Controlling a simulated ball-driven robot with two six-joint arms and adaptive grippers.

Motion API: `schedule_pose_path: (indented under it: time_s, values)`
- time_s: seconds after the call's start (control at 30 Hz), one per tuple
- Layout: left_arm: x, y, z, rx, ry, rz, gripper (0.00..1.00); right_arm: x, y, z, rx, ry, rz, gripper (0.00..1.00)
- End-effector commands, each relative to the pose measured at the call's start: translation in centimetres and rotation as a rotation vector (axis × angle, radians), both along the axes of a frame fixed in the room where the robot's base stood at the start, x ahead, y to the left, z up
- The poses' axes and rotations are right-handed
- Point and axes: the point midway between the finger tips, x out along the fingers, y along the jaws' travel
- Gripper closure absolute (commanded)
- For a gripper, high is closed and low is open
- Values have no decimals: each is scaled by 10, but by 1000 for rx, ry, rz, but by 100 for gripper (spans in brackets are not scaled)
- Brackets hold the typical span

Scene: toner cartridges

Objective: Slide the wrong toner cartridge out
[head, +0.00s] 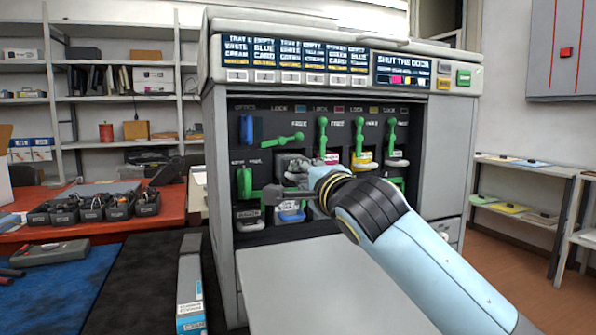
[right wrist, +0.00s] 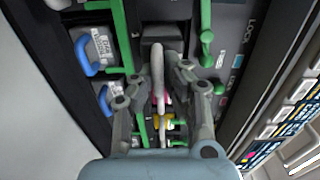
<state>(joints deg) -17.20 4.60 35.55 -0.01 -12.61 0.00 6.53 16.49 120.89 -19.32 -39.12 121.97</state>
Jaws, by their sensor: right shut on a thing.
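The printer (head: 217,130) stands open at the front with a row of toner bays. In the leftmost toner bay a grey cartridge (head: 293,165) shows, and the green lever (head: 284,139) above it is turned sideways. The levers of the other bays, such as the magenta one (head: 322,136), stand upright. My right gripper (head: 285,193) reaches in from the right. In the right wrist view its fingers are closed around a pale grey handle (right wrist: 158,68). The cartridge's body is partly hidden by the gripper. My left gripper is not in view.
A grey cartridge with a cyan label (head: 190,290) lies on the dark surface left of the printer. A pale flat panel (head: 320,285) extends in front of the bays. Black bins (head: 95,208) stand on the red table. Green levers and handles crowd the gripper.

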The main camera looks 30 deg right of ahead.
Motion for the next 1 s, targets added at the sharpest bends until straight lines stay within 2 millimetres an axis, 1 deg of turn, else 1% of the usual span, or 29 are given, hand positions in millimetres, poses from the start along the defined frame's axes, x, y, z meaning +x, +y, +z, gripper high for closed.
schedule_pose_path:
  time_s: [0.03, 0.1, 0.57, 1.0]
  values:
    - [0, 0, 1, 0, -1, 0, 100, -6, 1, -5, 2, 12, -2, 100]
    - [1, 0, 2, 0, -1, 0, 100, -14, 3, -5, 3, 14, -3, 100]
    - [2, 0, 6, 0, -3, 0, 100, -64, 14, -5, 3, 14, -3, 100]
    - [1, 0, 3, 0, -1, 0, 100, -112, 26, -5, 4, 11, -3, 100]
